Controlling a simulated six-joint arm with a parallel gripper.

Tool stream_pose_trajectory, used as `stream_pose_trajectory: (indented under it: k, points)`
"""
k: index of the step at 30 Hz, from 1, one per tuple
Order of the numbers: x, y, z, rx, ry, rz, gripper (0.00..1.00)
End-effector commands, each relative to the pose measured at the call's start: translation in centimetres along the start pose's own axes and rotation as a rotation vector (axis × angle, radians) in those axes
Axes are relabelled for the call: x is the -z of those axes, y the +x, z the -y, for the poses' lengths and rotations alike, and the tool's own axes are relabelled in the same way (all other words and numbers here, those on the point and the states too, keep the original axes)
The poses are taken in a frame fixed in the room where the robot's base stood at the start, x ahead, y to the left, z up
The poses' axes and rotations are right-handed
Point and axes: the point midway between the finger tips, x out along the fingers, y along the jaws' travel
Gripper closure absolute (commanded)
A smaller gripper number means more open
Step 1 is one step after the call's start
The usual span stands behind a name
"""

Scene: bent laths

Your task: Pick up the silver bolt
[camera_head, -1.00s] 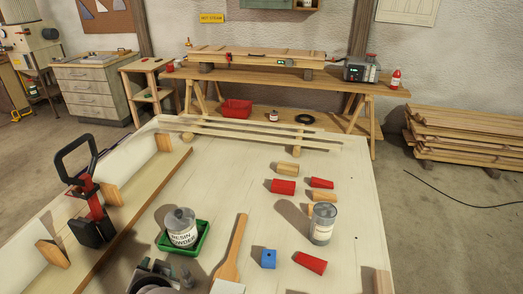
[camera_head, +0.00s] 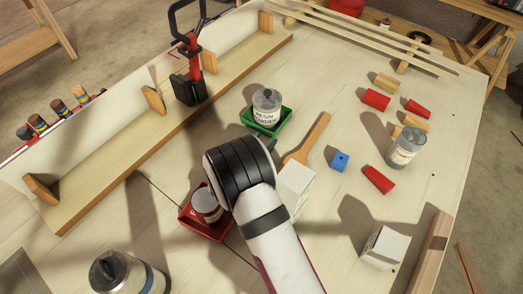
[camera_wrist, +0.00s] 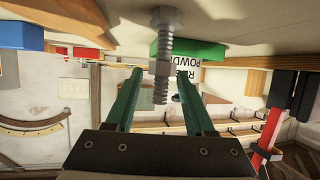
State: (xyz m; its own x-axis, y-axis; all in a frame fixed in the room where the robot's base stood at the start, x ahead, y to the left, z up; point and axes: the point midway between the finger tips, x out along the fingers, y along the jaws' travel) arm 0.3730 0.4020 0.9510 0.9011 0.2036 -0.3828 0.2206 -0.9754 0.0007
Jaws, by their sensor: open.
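The silver bolt (camera_wrist: 160,87) shows in the wrist view, where the picture is upside down. A gap shows between the bolt and each finger. Nothing is held.
A resin powder jar (camera_head: 266,105) stands in a green tray (camera_head: 251,119). Nearby are a wooden spatula (camera_head: 308,142), a blue block (camera_head: 340,160), a white box (camera_head: 296,185) and a red tray (camera_head: 215,233) holding a tin (camera_head: 206,206). A black-and-red clamp (camera_head: 190,70) stands left on a plank.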

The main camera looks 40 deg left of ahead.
Motion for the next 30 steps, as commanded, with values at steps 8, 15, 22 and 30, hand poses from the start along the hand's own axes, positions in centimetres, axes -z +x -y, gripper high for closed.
stream_pose_trajectory:
  k: [8, 15, 22, 30]
  points:
    - [0.09, 1.7, 0.03, 0.001, 0.0, -0.001, 0.46]
    - [0.08, 1.65, 0.04, 0.001, 0.0, 0.0, 0.78]
    - [0.07, 1.64, 0.04, 0.001, 0.0, 0.0, 1.0]
    - [0.11, 1.63, 0.05, 0.002, 0.001, -0.001, 1.0]
